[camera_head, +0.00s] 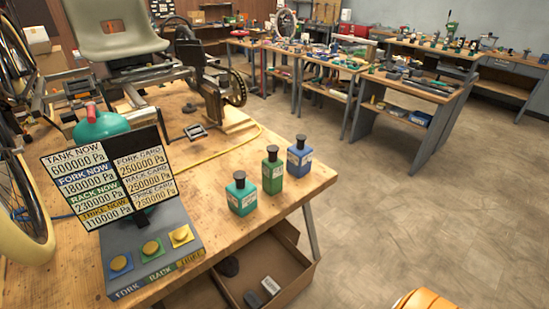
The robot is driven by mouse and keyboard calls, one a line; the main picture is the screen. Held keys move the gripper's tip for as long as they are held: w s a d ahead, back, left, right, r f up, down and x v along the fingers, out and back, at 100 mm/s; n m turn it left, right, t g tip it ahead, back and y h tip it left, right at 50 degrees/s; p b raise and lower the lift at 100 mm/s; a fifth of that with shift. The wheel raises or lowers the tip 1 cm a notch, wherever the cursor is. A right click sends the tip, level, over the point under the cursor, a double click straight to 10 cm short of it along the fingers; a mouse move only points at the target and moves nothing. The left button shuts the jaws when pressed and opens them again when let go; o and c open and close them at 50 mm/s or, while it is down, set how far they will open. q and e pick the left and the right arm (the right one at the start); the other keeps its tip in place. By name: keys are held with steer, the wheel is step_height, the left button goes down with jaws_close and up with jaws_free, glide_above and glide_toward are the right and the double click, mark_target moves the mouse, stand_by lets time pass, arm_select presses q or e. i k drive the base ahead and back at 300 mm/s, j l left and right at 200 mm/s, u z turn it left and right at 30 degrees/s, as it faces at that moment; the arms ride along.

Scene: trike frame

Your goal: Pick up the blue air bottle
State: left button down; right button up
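The blue air bottle (299,158) stands upright near the right edge of the wooden workbench (232,150). It has a dark cap and a pale label. A green bottle (272,172) stands just left of it and nearer to me. A teal bottle (241,195) stands further left and nearer still. The three bottles form a slanting row with small gaps between them. Neither of my grippers is in view, and nothing touches the blue bottle.
A display board (115,180) with pressure readings and a console (150,250) with yellow buttons stand left of the bottles. A trike frame with a grey seat (112,35) is behind. An open box (262,268) sits below the bench edge. Open floor (420,200) lies to the right.

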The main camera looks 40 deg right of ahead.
mark_target(300, 156)
steer(key=l+u, duration=0.25)
steer(key=l, duration=0.45)
steer(key=l+u, duration=0.25)
steer(key=l, duration=0.45)
steer(key=k+l+u, duration=0.1)
steer(key=l+u, duration=0.2)
steer(key=l, duration=0.4)
